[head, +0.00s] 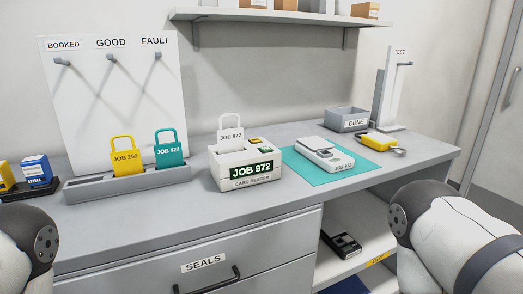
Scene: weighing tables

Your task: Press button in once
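The white card reader (246,170) stands on the grey bench near the middle, with a green JOB 972 display (251,170) and a CARD READER label on its front. A white JOB 972 tag (230,130) stands upright at its back left. On its top right are a small yellow button-like patch (254,139) and a darker green one (265,149); their lettering is too small to read. Only parts of my arms show, at the lower left and lower right edges. Neither gripper is in view.
A white device (324,154) lies on a teal mat (300,170) right of the reader. A grey DONE bin (346,120) and yellow tool (376,141) are behind it. Yellow (124,157) and teal (170,150) tags stand in a rack left. The bench front before the reader is clear.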

